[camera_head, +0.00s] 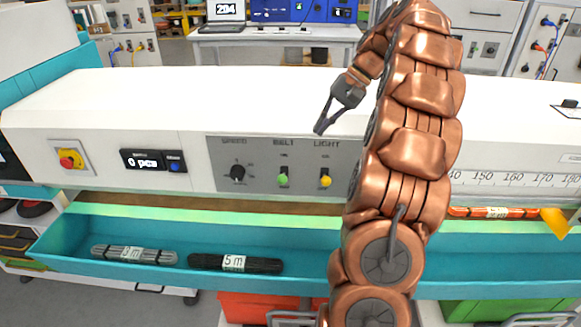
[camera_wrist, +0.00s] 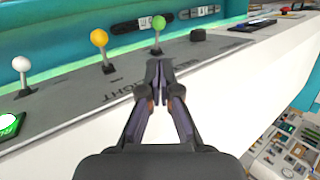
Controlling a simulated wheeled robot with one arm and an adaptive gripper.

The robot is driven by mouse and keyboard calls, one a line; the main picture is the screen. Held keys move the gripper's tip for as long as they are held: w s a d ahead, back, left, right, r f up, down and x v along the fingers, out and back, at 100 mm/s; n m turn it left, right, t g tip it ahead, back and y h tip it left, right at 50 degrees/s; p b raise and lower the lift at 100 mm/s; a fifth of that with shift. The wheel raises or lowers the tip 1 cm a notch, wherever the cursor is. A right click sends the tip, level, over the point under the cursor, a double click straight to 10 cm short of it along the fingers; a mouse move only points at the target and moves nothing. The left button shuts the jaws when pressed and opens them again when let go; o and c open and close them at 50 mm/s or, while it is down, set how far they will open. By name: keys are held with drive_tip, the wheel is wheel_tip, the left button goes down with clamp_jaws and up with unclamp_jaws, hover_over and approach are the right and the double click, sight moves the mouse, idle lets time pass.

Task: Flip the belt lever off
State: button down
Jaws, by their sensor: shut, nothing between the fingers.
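The belt lever is a short stick with a green ball tip (camera_head: 283,181) under the word BELT on the grey control panel (camera_head: 260,150). It also shows in the wrist view (camera_wrist: 158,22), beyond my fingertips. I cannot tell for sure which way it is set. My gripper (camera_head: 319,131) is shut and empty, above and right of the lever in the head view, near the panel's upper edge. In the wrist view its fingertips (camera_wrist: 160,70) are together over the panel, apart from the green ball.
The yellow-tipped light lever (camera_head: 326,181) stands close to the right of the belt lever. A white-tipped lever (camera_wrist: 21,64) is farther along. The black speed knob (camera_head: 238,173) is left of the belt lever. A teal tray (camera_head: 310,262) with cable bundles runs below.

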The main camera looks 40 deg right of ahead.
sight(283, 176)
drive_tip(key=shift+s+f, duration=0.1)
drive_tip(key=shift+f, duration=0.1)
drive_tip(key=b+x, duration=0.2)
drive_tip(key=b, duration=0.1)
drive_tip(key=shift+a+f, duration=0.25)
drive_tip(key=shift+f, duration=0.05)
drive_tip(key=shift+p+x, duration=0.35)
drive_tip(key=shift+x, duration=1.05)
drive_tip(key=shift+p+x, duration=1.35)
drive_tip(key=shift+x, duration=2.75)
